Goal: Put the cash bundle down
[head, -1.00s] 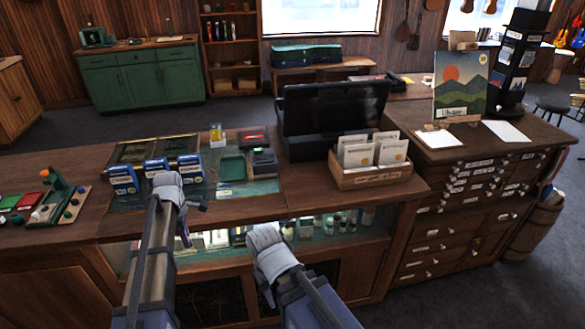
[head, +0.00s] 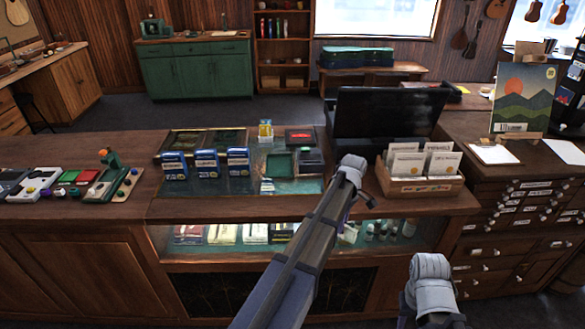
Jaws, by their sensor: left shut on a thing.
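My left gripper (head: 361,203) hangs below the pale wrist at the front edge of the shop counter (head: 110,170), between the glass inset and the wooden card box. It is shut, and a small purplish sliver shows beside the jaws. The cash bundle is mostly hidden by my wrist and arm, so its shape cannot be made out. My right wrist is at the bottom right, in front of the counter; its jaws are too cut off to tell their state.
A black cash register (head: 388,120) stands behind the card box (head: 420,187). Pedals (head: 110,183) sit at the left. Bare wood lies between them and the inset.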

